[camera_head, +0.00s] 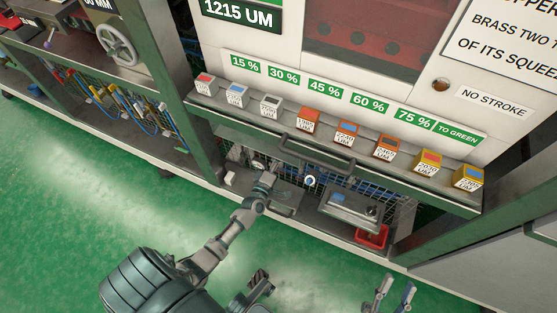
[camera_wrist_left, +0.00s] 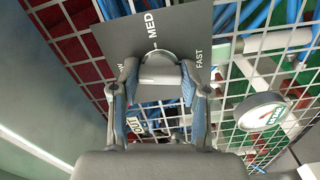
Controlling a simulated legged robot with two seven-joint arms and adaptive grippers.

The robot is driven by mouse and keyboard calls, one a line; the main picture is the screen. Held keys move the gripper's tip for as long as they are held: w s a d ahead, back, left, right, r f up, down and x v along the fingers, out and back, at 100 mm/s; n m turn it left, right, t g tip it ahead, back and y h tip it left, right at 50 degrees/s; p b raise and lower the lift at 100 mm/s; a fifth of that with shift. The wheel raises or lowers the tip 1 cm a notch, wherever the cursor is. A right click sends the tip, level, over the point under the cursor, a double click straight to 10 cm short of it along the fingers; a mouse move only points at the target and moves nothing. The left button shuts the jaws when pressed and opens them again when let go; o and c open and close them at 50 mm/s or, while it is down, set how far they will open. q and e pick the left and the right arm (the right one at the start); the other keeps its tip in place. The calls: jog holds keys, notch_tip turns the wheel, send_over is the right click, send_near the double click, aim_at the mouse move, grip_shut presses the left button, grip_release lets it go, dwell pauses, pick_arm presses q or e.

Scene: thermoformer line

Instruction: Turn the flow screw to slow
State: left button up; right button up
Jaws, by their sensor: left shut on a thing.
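The flow screw (camera_wrist_left: 160,57) is a grey rounded knob in front of a dark dial plate (camera_wrist_left: 176,28) in the left wrist view. The plate reads MED at the top and FAST at the right; at the left only the end of a word, a W, shows beside a finger. My left gripper (camera_wrist_left: 158,84) is shut on the screw, one blue-padded finger on each side. In the head view my left gripper (camera_head: 264,184) reaches into the lower bay of the machine, hiding the screw. My right gripper (camera_head: 390,293) is open and empty at the bottom, apart from the machine.
A white gauge (camera_wrist_left: 263,117) and wire mesh (camera_wrist_left: 268,72) with blue hoses sit close to the screw. Above the bay, a handle (camera_head: 317,154) juts from a ledge carrying several labelled blocks (camera_head: 308,120). A red bin (camera_head: 371,238) stands at the right. Green floor in front is clear.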

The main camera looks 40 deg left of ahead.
pick_arm(q)
jog(key=shift+a+f+n, duration=0.1)
jog(key=shift+a+n, duration=0.05)
jog(key=shift+n, duration=1.15)
pick_arm(e)
jog(key=shift+s+r+t, duration=0.45)
jog(key=shift+s+t, duration=0.05)
jog(key=shift+d+r, duration=0.1)
pick_arm(q)
jog(key=o, duration=1)
jog(key=shift+c, duration=0.2)
jog(key=shift+o, duration=0.9)
pick_arm(e)
jog(key=shift+a, duration=0.2)
jog(key=shift+w, duration=0.1)
pick_arm(q)
jog(key=v, duration=1.2)
pick_arm(e)
jog(key=shift+d, duration=0.1)
